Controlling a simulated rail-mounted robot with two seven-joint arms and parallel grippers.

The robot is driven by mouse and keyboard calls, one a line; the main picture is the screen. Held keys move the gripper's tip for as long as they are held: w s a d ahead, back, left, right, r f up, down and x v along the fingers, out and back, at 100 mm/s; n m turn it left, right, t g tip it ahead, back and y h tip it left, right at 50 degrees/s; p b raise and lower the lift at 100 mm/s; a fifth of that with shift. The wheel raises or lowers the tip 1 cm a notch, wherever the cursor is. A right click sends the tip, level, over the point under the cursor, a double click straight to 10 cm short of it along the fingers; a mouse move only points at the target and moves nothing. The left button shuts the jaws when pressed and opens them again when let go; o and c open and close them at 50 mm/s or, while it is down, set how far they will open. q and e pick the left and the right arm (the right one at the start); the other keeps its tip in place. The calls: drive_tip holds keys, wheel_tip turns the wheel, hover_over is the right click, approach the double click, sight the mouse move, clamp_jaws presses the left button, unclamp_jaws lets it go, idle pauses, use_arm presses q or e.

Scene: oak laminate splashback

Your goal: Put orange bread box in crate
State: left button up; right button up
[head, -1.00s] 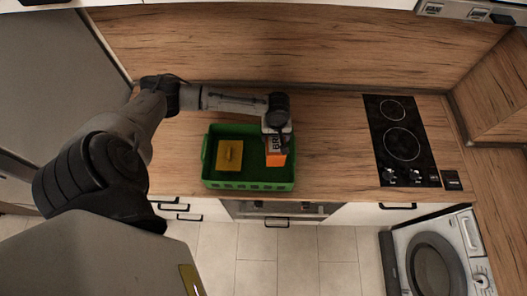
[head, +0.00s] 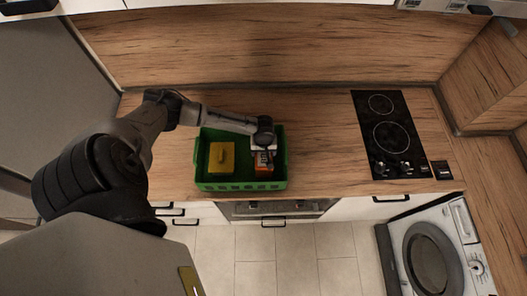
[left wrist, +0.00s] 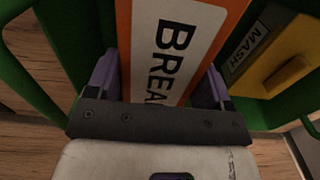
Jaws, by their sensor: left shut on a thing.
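The orange bread box (head: 263,171) has a white label and shows large in the left wrist view (left wrist: 181,45), with letters of "BREAD" readable. My left gripper (head: 264,153) is shut on it, with a finger on either side. The box is inside the right part of the green crate (head: 240,186), below the rim level as far as I can see. Whether its bottom touches the crate floor is hidden. The crate stands on the wooden counter and also shows in the left wrist view (left wrist: 65,40). My right gripper is not in view.
A yellow box (head: 222,158) with a handle sits in the crate's left part; it also shows in the left wrist view (left wrist: 285,60), marked "MASH". A black hob (head: 391,135) lies to the right. The counter between crate and hob is clear.

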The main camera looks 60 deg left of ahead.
use_arm(q)
drive_tip(key=shift+f, duration=0.6)
drive_tip(key=shift+f, duration=0.15)
drive_tip(key=o, duration=1.2)
